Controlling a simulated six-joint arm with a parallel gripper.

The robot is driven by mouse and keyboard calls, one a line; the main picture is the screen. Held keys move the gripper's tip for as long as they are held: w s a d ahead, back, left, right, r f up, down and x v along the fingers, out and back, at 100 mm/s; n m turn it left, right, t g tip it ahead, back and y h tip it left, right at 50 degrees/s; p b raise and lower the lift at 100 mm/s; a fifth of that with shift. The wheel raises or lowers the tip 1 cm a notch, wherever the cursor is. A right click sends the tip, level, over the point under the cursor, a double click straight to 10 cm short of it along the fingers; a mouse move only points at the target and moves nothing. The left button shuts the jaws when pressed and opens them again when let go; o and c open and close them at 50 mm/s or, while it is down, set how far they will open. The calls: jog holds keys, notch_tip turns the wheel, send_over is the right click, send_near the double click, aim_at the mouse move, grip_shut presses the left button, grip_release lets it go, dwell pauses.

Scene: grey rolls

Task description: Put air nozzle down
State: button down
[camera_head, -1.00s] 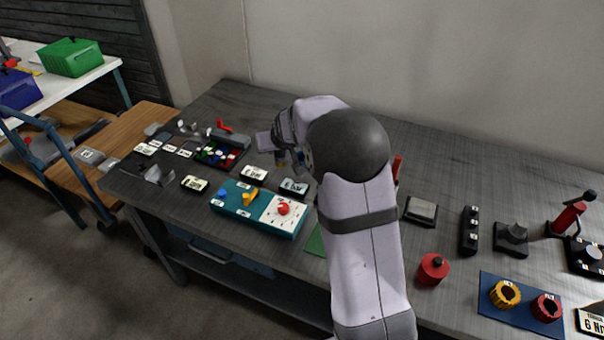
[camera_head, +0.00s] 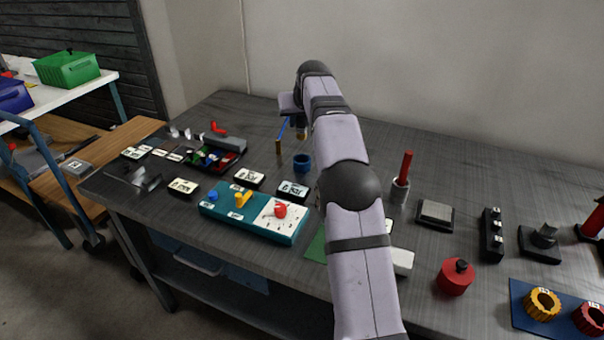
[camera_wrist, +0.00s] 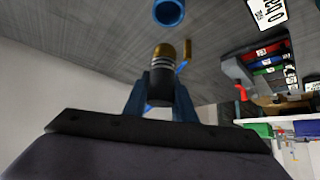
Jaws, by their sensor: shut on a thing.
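My gripper (camera_wrist: 160,100) is shut on the air nozzle (camera_wrist: 160,66), whose black body with brass-coloured rings sits between the two fingers in the wrist view. A blue tube leads from it to a brass tip (camera_wrist: 188,50). In the head view, the nozzle's blue tube and brass tip (camera_head: 279,147) hang to the left of my gripper (camera_head: 301,124), above the back of the bench. A blue round holder (camera_head: 302,163) stands on the bench just below and in front; it also shows in the wrist view (camera_wrist: 168,12), apart from the nozzle.
A teal panel (camera_head: 232,209) with knobs lies in front of the holder, with labelled cards (camera_head: 293,190) between. A parts tray (camera_head: 214,158) is at the left. A red-handled tool (camera_head: 405,170) stands in a grey cup to the right. The back of the bench is mostly clear.

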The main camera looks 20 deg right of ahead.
aim_at(301, 139)
jog(key=shift+d, duration=0.1)
jog(key=shift+f+b, duration=0.95)
jog(key=shift+f, duration=2.1)
jog(key=shift+f, duration=0.15)
jog(key=shift+f+b, duration=0.35)
jog(key=shift+f, duration=1.35)
jog(key=shift+f, duration=0.2)
jog(key=c, duration=1.5)
grip_release()
jog(key=shift+o, duration=0.2)
